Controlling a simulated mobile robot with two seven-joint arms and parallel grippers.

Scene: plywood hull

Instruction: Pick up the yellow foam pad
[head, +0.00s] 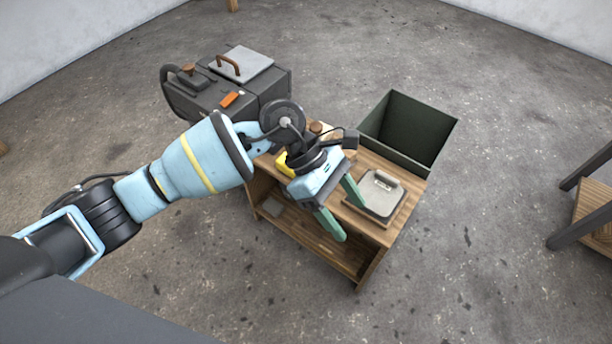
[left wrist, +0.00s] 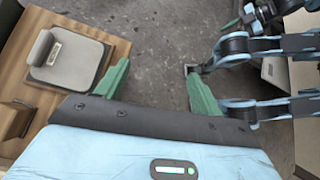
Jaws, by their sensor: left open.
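The yellow foam pad (head: 285,163) shows only as a small yellow patch on the wooden bench, mostly hidden behind my left gripper's wrist in the head view. My left gripper (head: 351,222) is open and empty, with its two green fingers pointing down over the front edge of the bench, to the right of the yellow patch. In the left wrist view, the open fingers (left wrist: 157,70) have bare floor between them, and no yellow pad shows there.
A grey plate with a handle (head: 376,206) lies on the wooden bench (head: 402,212), right of my gripper. A dark open bin (head: 395,158) stands behind. A dark grey case (head: 275,88) stands at the back left. The floor in front is clear.

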